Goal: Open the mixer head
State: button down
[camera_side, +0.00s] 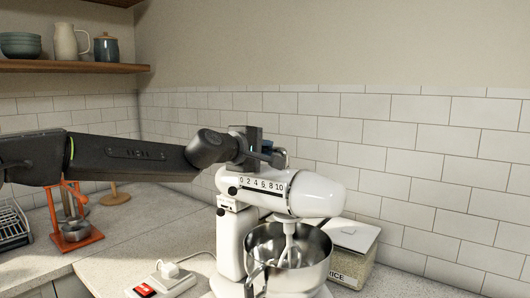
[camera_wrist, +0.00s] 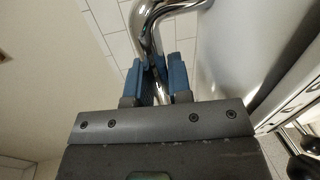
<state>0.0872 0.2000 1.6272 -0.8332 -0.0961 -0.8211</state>
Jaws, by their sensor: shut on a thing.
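The white stand mixer's head (camera_side: 318,193) lies roughly level over its steel bowl (camera_side: 310,272), with the beater (camera_side: 287,240) reaching down into the bowl. A numbered speed scale runs along the head's side. In the wrist view, my gripper's blue fingers (camera_wrist: 158,80) are shut on a curved chrome handle (camera_wrist: 150,35). The head's smooth pale side (camera_wrist: 245,60) rises to the right of the fingers. The handle is mostly hidden by my gripper in the side view.
A clear container of rice (camera_side: 352,240) stands behind the mixer on the right. A white outlet box with a plug (camera_side: 175,280) lies on the counter at front left. An orange stand (camera_side: 85,240) is farther left. A wooden shelf (camera_side: 75,66) with crockery is above; the space over the mixer is clear.

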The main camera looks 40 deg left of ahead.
jog(key=shift+a+r+n, duration=0.4)
jog(key=shift+a+r, duration=0.05)
jog(key=shift+a, duration=0.1)
jog(key=c, duration=1.1)
grip_release()
jog(key=shift+o, duration=0.2)
jog(key=shift+s, duration=0.1)
jog(key=s+r, duration=0.2)
jog(key=s, duration=1.1)
jog(key=shift+s+a+r, duration=0.2)
